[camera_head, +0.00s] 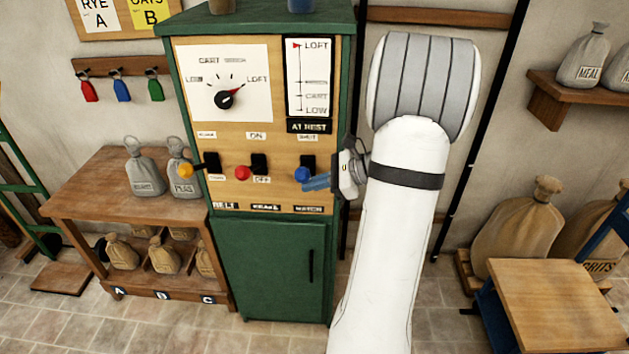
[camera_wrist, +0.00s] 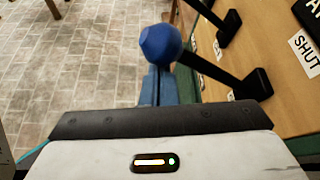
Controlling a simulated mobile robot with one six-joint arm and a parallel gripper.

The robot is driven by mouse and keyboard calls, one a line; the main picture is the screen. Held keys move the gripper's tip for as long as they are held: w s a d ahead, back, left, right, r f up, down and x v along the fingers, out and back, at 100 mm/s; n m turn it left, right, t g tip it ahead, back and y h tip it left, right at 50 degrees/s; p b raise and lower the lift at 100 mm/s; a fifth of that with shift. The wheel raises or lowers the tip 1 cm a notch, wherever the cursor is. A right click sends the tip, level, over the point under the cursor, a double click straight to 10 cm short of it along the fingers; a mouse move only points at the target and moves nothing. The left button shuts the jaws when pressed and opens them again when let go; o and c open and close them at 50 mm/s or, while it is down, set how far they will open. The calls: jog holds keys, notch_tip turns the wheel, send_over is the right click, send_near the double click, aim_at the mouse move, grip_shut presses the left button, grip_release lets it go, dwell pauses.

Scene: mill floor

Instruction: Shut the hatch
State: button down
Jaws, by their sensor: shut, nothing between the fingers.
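The hatch lever is the rightmost of three on the control panel. Its blue knob (camera_head: 303,174) sits low, below the black lever slot (camera_head: 308,160), with the SHUT label (camera_head: 307,137) above. In the wrist view the blue knob (camera_wrist: 160,43) is on a black arm (camera_wrist: 215,70) sticking out from the panel, and the SHUT label (camera_wrist: 305,50) is beyond. My gripper (camera_head: 315,184) has its blue fingers together, just below and beside the knob. In the wrist view the fingers (camera_wrist: 156,86) show partly behind the knob. I cannot tell whether they touch it.
The yellow-knobbed lever (camera_head: 187,170) and red-knobbed lever (camera_head: 242,172) stand left of the blue one. The green cabinet (camera_head: 270,265) carries the panel. A table with sacks (camera_head: 100,180) is at left, and a wooden-topped stand (camera_head: 550,300) at right.

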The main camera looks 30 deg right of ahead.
jog(key=shift+w+d+r+p, duration=0.1)
jog(key=shift+d+r+p, duration=0.1)
jog(key=shift+r+p, duration=0.25)
jog(key=shift+w+r, duration=0.1)
jog(key=shift+r, duration=0.15)
jog(key=shift+d, duration=0.1)
jog(key=shift+f, duration=0.1)
notch_tip(320, 180, down, 4)
jog(key=d+b, duration=0.1)
jog(key=b, duration=0.2)
jog(key=v, duration=0.9)
jog(key=shift+s+d+b, duration=0.2)
jog(key=shift+s+b, duration=0.05)
jog(key=shift+b, duration=0.15)
